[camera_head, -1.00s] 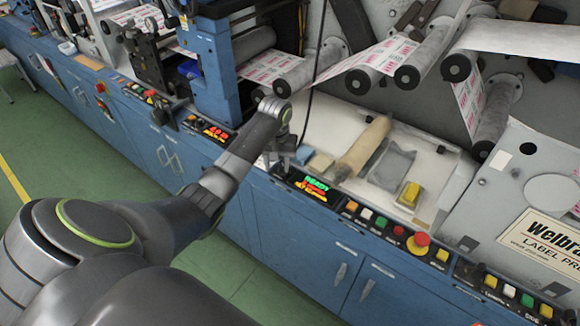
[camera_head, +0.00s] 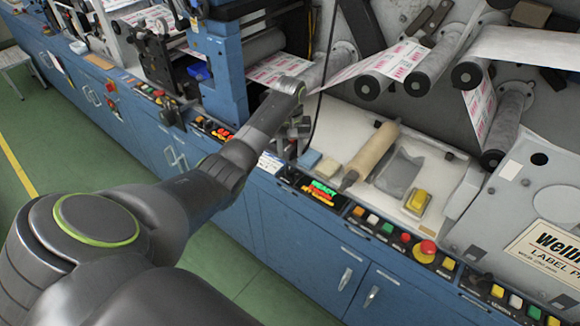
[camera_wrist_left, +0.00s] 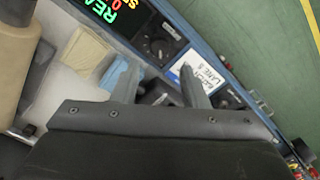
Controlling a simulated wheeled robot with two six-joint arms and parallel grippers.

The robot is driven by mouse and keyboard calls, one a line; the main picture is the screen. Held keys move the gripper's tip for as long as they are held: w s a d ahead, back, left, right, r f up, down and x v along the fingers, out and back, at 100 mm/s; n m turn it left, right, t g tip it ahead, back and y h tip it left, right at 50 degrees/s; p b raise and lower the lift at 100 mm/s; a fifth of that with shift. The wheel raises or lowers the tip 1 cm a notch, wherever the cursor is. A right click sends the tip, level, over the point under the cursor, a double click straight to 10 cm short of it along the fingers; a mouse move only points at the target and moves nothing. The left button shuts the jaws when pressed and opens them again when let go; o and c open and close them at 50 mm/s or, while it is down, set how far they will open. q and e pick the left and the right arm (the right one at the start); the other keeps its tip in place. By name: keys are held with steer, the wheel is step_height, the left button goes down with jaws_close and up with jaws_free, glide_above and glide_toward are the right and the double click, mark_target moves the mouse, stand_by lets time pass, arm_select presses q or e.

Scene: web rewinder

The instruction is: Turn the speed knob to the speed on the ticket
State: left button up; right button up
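My left gripper (camera_head: 292,150) hangs over the blue front panel, just above and left of the lit display (camera_head: 316,190). In the left wrist view its two fingers (camera_wrist_left: 160,82) are apart, with a dark block visible between them. A round black knob (camera_wrist_left: 160,47) sits on the panel beyond the fingertips, beside the display (camera_wrist_left: 115,12). The white ticket (camera_wrist_left: 195,74) with a blue edge is partly hidden by one finger; its writing is too small to read surely. The ticket also shows in the head view (camera_head: 270,163). My right gripper is not in view.
A tan roll (camera_head: 372,153) and a yellow block (camera_head: 418,199) lie on the tray right of the gripper. A red emergency button (camera_head: 427,247) and coloured buttons run along the panel. Web rollers (camera_head: 430,70) stand above and behind.

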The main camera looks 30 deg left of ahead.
mark_target(290, 170)
arm_select(q)
step_height(290, 170, down, 7)
steer(key=shift+r, duration=0.15)
steer(key=shift+f, duration=0.85)
steer(key=c, duration=0.7)
